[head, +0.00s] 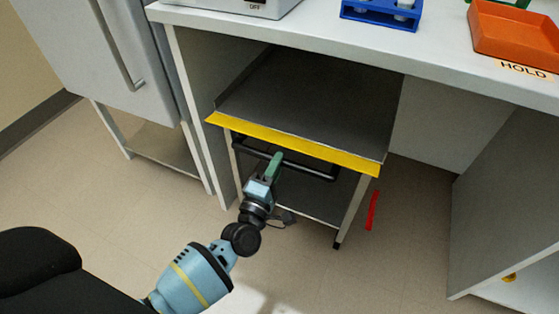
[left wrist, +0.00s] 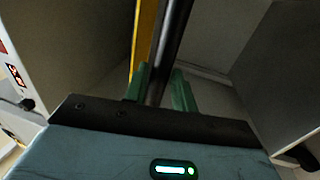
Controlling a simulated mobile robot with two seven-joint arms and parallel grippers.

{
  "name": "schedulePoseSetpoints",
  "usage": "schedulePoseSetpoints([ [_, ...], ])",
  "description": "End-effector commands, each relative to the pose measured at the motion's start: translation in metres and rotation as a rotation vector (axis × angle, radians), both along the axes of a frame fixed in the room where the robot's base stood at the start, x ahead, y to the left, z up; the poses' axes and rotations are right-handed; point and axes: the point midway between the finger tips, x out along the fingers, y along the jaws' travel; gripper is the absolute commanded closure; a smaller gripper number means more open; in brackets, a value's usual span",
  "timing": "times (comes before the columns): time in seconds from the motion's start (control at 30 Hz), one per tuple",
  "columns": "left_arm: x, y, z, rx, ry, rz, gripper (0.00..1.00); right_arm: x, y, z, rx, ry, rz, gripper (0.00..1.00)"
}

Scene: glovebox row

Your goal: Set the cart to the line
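The cart (head: 310,85) stands in the bay under the counter, with a dark grey top, a yellow front edge and a black handle bar (head: 315,173) below that edge. A red line (head: 372,211) lies on the floor to the right of the cart's front leg. My left gripper (head: 276,160) is at the handle near its middle. In the left wrist view the handle bar (left wrist: 172,45) runs between the green fingers of my left gripper (left wrist: 161,82), which look closed on it. My right gripper is not in view.
A counter (head: 440,65) spans above the cart, with a blue rack (head: 383,14) and an orange tray (head: 515,35) on it. A grey panel (head: 186,110) stands close at the cart's left. Free floor (head: 380,270) lies in front and to the right.

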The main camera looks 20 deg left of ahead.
Motion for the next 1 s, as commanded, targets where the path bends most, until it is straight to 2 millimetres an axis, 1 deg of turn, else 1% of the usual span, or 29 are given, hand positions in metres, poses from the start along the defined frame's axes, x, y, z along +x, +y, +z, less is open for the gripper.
schedulePoseSetpoints([
  [0.03, 0.006, 0.0, 0.001, 0.0, -0.001, 0.0, 0.74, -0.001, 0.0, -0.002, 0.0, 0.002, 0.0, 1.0],
  [0.2, 0.015, -0.001, 0.003, 0.001, 0.001, -0.001, 0.74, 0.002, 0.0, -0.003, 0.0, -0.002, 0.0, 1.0],
  [0.47, 0.016, -0.001, 0.003, 0.0, 0.001, -0.001, 0.74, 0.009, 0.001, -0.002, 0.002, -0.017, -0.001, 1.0],
  [0.67, 0.016, -0.001, 0.003, 0.0, 0.001, -0.001, 0.99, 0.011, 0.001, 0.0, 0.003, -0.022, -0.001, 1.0],
  [0.7, 0.016, -0.001, 0.003, 0.0, 0.001, -0.001, 1.0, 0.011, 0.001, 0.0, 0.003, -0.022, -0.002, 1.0],
  [1.0, 0.013, -0.001, 0.003, 0.001, 0.001, -0.001, 1.0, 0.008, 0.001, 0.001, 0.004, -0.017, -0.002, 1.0],
])
